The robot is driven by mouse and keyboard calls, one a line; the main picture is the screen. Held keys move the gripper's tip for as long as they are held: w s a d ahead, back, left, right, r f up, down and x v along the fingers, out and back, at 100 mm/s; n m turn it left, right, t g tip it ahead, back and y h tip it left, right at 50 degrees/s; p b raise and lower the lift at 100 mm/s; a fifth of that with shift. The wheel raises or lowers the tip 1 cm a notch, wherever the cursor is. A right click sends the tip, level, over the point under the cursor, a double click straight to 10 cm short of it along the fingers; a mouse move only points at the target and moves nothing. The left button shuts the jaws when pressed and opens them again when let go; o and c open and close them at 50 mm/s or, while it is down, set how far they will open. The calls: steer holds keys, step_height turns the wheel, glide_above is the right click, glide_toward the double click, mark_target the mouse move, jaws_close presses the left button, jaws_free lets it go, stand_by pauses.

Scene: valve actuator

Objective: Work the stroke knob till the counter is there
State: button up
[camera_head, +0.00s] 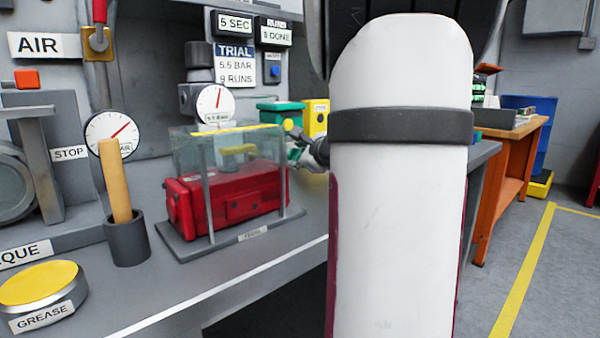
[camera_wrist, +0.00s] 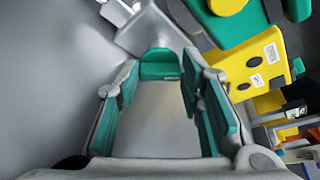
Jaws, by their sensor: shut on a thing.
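My gripper (camera_wrist: 160,84) fills the wrist view, its two green-padded fingers on either side of a rounded green piece (camera_wrist: 160,62) at the tips. It is shut on this piece, which may be the stroke knob; I cannot tell for sure. In the head view, my gripper (camera_head: 300,153) is mostly hidden behind my arm, just right of the clear guard. The counter (camera_head: 275,32) is a dark box with a small "DONE" plate; its digit is hard to read. The trial sign (camera_head: 234,65) shows 5.5 bar and runs.
A red actuator (camera_head: 235,200) stands under the clear guard (camera_head: 190,150). A wooden-handled tool (camera_head: 115,180) stands in a grey cup, near a grease tin (camera_head: 40,285). Green and yellow boxes (camera_head: 315,115) stand behind. The bench front (camera_head: 240,285) is clear.

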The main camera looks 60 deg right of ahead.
steer(key=shift+f+n+h+b, duration=0.15)
steer(key=shift+n+h+b, duration=0.25)
steer(key=shift+b, duration=1.3)
steer(key=o, duration=1.2)
steer(key=shift+c, duration=0.2)
steer(key=p, duration=0.4)
steer(key=shift+r+m+y, duration=0.3)
steer(key=shift+m+y, duration=0.1)
steer(key=m+y+p, duration=0.1)
steer(key=m+p, duration=0.1)
steer(key=p, duration=0.8)
steer(key=shift+s+d+r, duration=0.1)
steer(key=shift+d, duration=0.1)
steer(key=m+y+p, duration=0.1)
steer(key=p, duration=0.5)
steer(key=m+y+p, duration=0.1)
steer(key=m+p, duration=0.1)
steer(key=p, duration=0.4)
steer(key=shift+s+d+r, duration=0.1)
steer(key=shift+d, duration=0.1)
steer(key=p, duration=0.3)
steer(key=shift+d+m+y, duration=0.1)
steer(key=shift+m+y, duration=0.2)
steer(key=shift+m, duration=0.1)
steer(key=p, duration=0.2)
steer(key=shift+m+y+p, duration=0.3)
steer(key=shift+p, duration=0.05)
